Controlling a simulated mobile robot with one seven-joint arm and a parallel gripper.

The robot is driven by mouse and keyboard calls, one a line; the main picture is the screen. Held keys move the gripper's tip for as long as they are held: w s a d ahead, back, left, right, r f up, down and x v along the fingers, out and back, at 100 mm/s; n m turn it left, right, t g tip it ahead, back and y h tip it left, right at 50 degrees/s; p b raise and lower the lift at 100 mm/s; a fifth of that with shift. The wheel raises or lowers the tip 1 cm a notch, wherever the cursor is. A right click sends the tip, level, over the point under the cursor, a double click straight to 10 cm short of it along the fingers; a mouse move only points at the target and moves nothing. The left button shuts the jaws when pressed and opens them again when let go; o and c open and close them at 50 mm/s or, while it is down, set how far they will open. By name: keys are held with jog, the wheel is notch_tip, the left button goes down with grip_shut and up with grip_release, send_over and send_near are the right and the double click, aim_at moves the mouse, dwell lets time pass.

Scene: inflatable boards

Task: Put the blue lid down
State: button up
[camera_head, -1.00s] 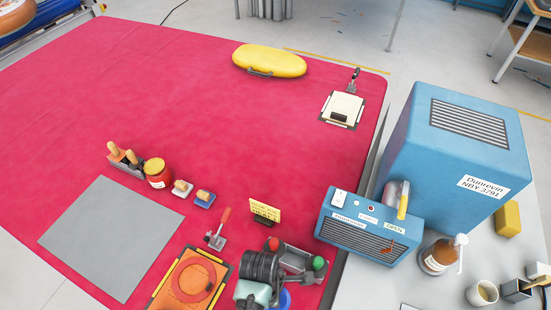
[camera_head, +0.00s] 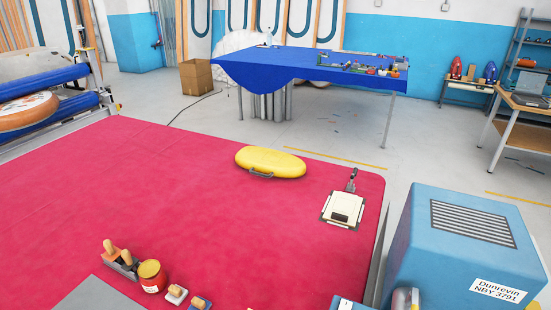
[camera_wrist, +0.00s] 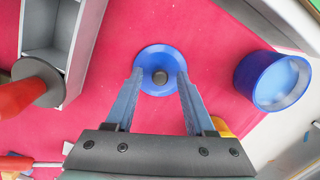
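The blue lid (camera_wrist: 148,58) is a round disc with a dark knob at its middle, seen from above in the wrist view over the red cloth. My gripper (camera_wrist: 160,72) has its two fingers spread apart, one at each side of the lid, with a clear gap between each finger and the knob. The fingertips overlap the lid's outer edges in the picture; whether they touch it is hard to tell. A round blue container (camera_wrist: 272,82), open at the top, stands to the right. The head view shows neither the lid nor my gripper.
In the wrist view, a grey compartmented tray (camera_wrist: 78,50) and a red-handled tool (camera_wrist: 18,97) are at the left, and a yellow thing (camera_wrist: 222,126) is behind the right finger.

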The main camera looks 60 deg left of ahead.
notch_tip(320, 180, up, 12)
jog(key=s, duration=0.1)
jog(key=shift+a+r, duration=0.15)
jog(key=shift+a, duration=0.25)
dwell(0.3)
